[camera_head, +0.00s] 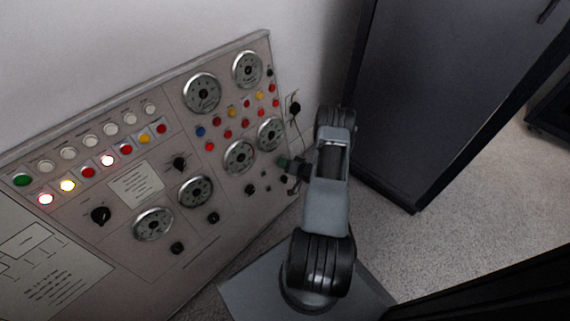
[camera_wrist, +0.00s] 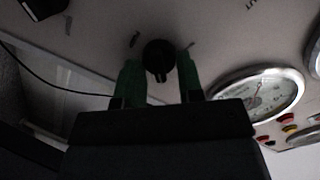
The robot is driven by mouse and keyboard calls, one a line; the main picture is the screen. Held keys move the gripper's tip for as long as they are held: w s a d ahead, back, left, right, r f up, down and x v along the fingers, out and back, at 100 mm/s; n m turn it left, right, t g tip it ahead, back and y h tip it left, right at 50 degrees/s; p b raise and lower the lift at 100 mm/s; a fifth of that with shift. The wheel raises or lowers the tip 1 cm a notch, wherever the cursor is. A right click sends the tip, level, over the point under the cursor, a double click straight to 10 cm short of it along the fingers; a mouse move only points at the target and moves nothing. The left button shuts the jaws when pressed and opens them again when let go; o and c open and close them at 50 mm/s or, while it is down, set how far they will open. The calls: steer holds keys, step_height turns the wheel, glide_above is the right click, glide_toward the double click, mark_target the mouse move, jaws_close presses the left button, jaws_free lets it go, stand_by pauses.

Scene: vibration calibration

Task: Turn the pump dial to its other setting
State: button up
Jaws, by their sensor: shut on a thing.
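A round black dial (camera_wrist: 158,54) sits on the grey panel between the two green fingers of my gripper (camera_wrist: 159,64) in the wrist view. One finger is on each side of it, and the jaws are shut on it. A small pointer or ridge on the dial faces down in that view. No label that names the dial is readable. In the head view my gripper (camera_head: 284,163) is at the right end of the control panel (camera_head: 215,255), and it hides the dial there.
A round gauge (camera_wrist: 257,96) is right of my gripper in the wrist view. Another black knob (camera_wrist: 42,6) is at the upper left. The panel carries several gauges, lamps and black knobs (camera_head: 100,214). A dark cabinet (camera_head: 440,90) stands right of my arm, with carpet (camera_head: 470,220) beside it.

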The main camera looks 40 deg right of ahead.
steer(key=shift+c, duration=0.4)
steer(key=n, duration=0.3)
steer(key=shift+a+n+h, duration=0.15)
steer(key=shift+n+h, duration=0.15)
steer(key=shift+n, duration=0.1)
steer(key=n+b, duration=0.1)
steer(key=n, duration=0.3)
steer(key=shift+a+h, duration=0.1)
steer(key=shift+h, duration=0.2)
steer(key=n+b, duration=0.2)
steer(key=n, duration=0.2)
steer(key=shift+a+h, duration=0.15)
steer(key=shift+h, duration=0.15)
steer(key=shift+s+a+n+t+b, duration=0.1)
steer(key=shift+n+t+b, duration=0.2)
steer(key=shift+n+b, duration=1.45)
steer(key=shift+n+h+p, duration=0.4)
steer(key=shift+n+p, duration=0.05)
steer(key=shift+n, duration=0.2)
steer(key=o, duration=0.9)
